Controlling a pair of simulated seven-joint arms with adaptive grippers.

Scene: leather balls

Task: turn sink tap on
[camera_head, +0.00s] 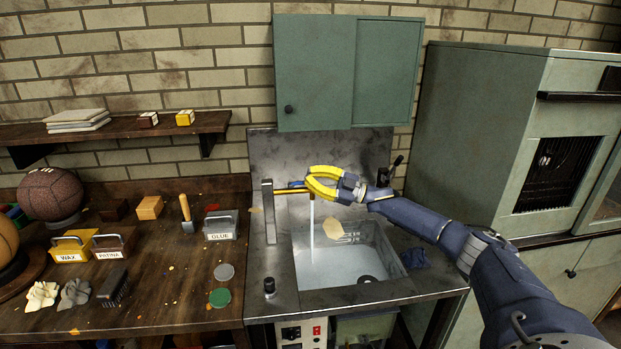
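The sink tap (268,213) is a metal post at the left of the sink, with a spout reaching right over the basin. A thin stream of water (312,232) falls from the spout's end into the steel sink (375,240). My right gripper (308,179), with yellow fingers, is at the spout's end, overlapping it in this view. Its fingers curve around a gap; whether the tips meet or touch the tap is unclear. The gripper partly hides the spout and perhaps a handle. My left gripper is not in view.
A dark fitting (391,172) stands behind my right wrist. A green wall cabinet (345,72) hangs above the sink, and a tall green oven unit (480,140) stands right. The wooden bench (175,270) at left holds balls, labelled caddies and brushes.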

